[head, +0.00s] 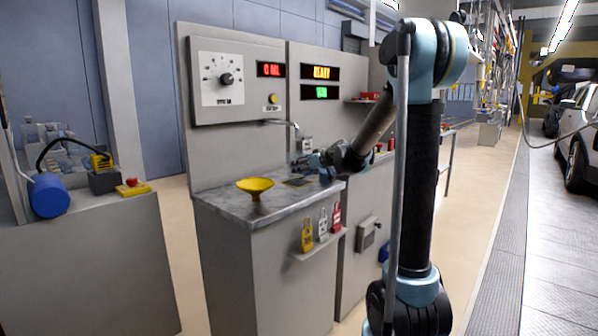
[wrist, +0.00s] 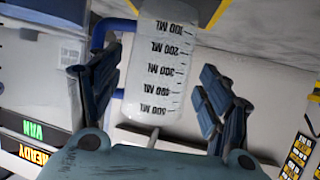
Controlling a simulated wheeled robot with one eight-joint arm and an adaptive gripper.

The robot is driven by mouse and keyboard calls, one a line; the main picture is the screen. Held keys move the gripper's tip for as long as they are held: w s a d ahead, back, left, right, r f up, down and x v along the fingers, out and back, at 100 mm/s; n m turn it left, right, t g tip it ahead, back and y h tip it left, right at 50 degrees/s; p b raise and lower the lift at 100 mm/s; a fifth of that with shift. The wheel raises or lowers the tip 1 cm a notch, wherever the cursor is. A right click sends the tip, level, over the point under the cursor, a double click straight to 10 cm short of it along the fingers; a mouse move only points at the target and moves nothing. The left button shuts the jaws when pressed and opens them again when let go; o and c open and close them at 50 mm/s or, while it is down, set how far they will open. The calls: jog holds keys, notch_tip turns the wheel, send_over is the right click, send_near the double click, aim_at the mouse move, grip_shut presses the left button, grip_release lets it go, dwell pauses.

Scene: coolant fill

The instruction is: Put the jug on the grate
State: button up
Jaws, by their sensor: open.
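The jug (wrist: 160,65) is a clear, whitish vessel with dark ML marks and a blue handle (wrist: 98,35). It fills the upper middle of the wrist view, upside down in that picture, with its base out of frame. My gripper (wrist: 160,92) is open, with one finger on each side of the jug; I cannot tell whether they touch it. In the head view my gripper (head: 312,164) is low over the counter, and I cannot make out the jug there. The grate (head: 297,182) is a dark patch on the counter. Whether the jug rests on it is unclear.
A yellow funnel (head: 256,187) stands on the grey counter (head: 228,207), left of my gripper. A spout (head: 282,123) sticks out from the panel above. Padlocks (head: 322,222) hang at the counter's front. A dial panel (head: 222,78) stands behind.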

jog(key=shift+v, duration=3)
jog(key=s+d+f+m+g+h, duration=0.2)
jog(key=s+d+f, duration=0.4)
jog(key=s, duration=0.8)
jog(key=s+d+f+m+g+h, duration=0.3)
jog(key=s+d+f, duration=0.4)
jog(key=s, duration=0.8)
jog(key=s+d+f+m+g+h, duration=0.2)
jog(key=s+d+f, duration=0.5)
jog(key=s, duration=0.8)
jog(key=shift+s+d+f+g+h, duration=0.15)
jog(key=shift+d+f+g+h, duration=0.2)
jog(key=shift+g+h, duration=0.3)
jog(key=shift+a, duration=0.15)
jog(key=shift+w+f, duration=0.25)
jog(key=shift+w, duration=0.15)
